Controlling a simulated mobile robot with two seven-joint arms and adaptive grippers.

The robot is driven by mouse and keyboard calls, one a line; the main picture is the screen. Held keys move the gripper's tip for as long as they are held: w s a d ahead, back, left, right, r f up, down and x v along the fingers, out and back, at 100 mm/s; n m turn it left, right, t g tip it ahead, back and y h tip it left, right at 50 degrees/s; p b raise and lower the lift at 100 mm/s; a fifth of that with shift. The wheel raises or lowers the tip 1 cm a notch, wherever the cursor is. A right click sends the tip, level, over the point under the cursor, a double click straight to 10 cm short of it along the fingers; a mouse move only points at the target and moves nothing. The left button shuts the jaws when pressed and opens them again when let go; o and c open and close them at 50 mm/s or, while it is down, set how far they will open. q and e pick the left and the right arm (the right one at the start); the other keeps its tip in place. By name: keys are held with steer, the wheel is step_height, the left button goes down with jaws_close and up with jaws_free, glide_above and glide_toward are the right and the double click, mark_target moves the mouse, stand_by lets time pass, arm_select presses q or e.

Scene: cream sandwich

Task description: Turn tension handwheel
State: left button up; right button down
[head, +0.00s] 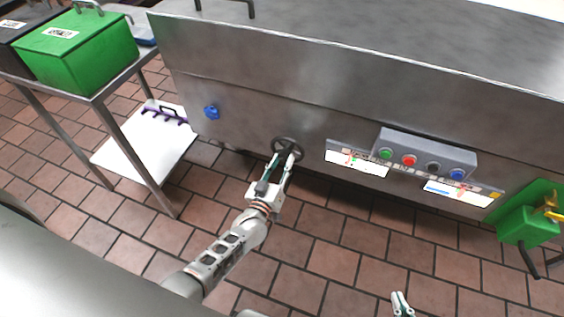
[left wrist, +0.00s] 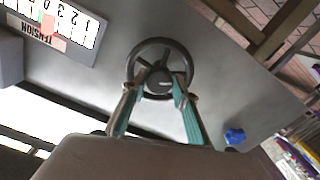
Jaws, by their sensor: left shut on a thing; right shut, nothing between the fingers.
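The tension handwheel (head: 288,146) is a dark, round, spoked wheel on the front of the steel machine (head: 270,95). In the left wrist view the handwheel (left wrist: 184,56) shows its rim, spokes and hub. My left gripper (head: 284,156) is at the wheel. In the left wrist view its fingers (left wrist: 158,84) reach over the near rim and are shut on the wheel, either side of the hub. A TENSION label (left wrist: 46,38) with a numbered scale is on the panel beside it. My right gripper (head: 402,305) is shut and empty at the bottom edge, away from the machine.
A control box (head: 427,152) with several coloured buttons is right of the wheel. A blue knob (head: 211,112) is to its left. A metal cart (head: 95,98) with a green bin (head: 78,52) stands left. A green box (head: 527,222) is far right. The tiled floor before the machine is clear.

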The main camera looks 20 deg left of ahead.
arm_select(q)
steer(key=o, duration=1.1)
steer(key=shift+r, duration=5)
